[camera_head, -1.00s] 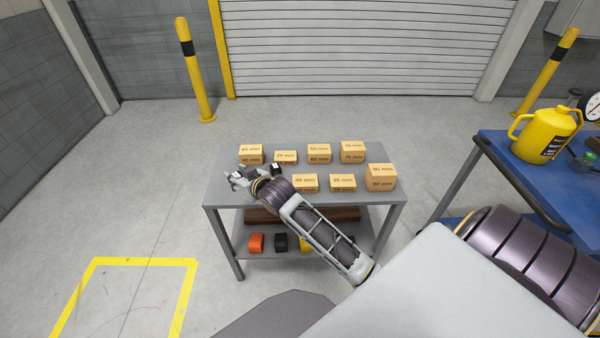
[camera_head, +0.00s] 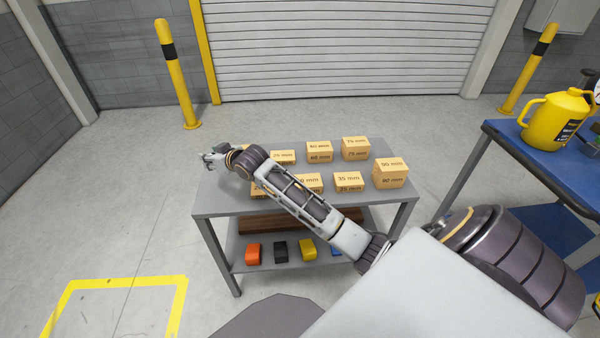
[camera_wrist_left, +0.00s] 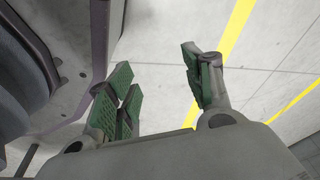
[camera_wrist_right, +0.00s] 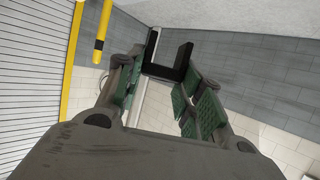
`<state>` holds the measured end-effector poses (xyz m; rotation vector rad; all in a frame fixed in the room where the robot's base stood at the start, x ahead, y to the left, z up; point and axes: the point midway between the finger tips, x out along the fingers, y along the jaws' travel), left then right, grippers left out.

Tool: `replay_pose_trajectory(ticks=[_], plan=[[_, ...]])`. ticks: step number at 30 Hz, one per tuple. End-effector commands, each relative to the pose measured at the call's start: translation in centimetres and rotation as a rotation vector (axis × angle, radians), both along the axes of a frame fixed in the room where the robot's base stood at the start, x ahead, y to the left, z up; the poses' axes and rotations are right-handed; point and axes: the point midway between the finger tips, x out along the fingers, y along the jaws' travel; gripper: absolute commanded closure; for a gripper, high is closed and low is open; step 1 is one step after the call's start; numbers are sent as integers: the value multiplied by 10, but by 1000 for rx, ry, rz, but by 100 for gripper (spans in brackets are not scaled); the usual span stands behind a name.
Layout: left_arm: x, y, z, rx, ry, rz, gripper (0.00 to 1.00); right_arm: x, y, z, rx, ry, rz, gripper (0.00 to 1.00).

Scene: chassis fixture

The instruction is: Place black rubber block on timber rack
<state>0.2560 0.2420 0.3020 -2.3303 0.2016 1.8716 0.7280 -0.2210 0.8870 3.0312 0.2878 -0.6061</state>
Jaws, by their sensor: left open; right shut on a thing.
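My right gripper (camera_head: 210,157) is at the far-left edge of the grey rack's top, with its arm reaching across the rack from the right. In the right wrist view, my right gripper (camera_wrist_right: 160,82) is shut on a black notched block (camera_wrist_right: 168,70), which sticks out past the fingertips. The block cannot be made out in the head view. My left gripper (camera_wrist_left: 158,85) is open and empty over bare floor; it is outside the head view. The rack (camera_head: 225,205) has a lower shelf with brown timber (camera_head: 262,224) and another black block (camera_head: 280,250).
Several wooden blocks with mm labels (camera_head: 390,172) stand on the rack top, some hidden by my arm. Orange (camera_head: 253,253), yellow (camera_head: 308,249) and blue blocks share the lower shelf. A blue-topped table (camera_head: 510,140) with a yellow jug (camera_head: 552,118) stands right. Floor at left is clear.

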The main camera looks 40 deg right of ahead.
Motion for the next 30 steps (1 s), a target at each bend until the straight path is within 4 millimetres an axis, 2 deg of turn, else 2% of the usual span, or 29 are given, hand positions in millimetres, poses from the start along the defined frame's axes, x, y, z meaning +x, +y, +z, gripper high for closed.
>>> replay_pose_trajectory(ticks=[6, 22, 26, 30], plan=[[4, 0, -1, 0, -3, 0, 49, 6, -3, -1, -1, 0, 1, 87], [5, -1, 0, -1, -3, 0, 49, 6, -3, -1, 0, 0, 1, 87], [6, -2, 2, -1, -2, 0, 49, 5, -3, -10, 1, 1, 2, 87], [10, -5, 5, -3, 4, -1, 49, 5, -3, -27, 0, 2, 1, 87]])
